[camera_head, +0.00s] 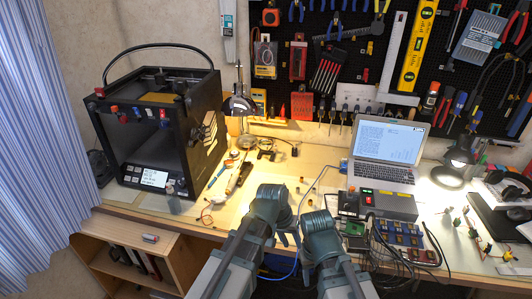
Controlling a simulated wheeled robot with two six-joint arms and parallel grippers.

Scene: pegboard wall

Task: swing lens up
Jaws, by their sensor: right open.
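A round glass-like disc (246,142), which looks like a lens, sits low on the table at the back, right of the 3D printer. A small dark stand (266,147) is just to its right; I cannot tell whether they are joined. My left gripper (271,192) is over the middle of the table, in front of and apart from the disc; its fingers are too small and foreshortened to read. My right gripper (318,219) is lower and to the right, open, at the table's front edge. My arms hide part of that edge.
A black 3D printer (190,105) stands at left, a desk lamp (238,104) behind the disc. A laptop (385,150), a power supply (388,205) and cables crowd the right. Hand tools (238,178) lie left of my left gripper. A tool pegboard (355,70) rises behind.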

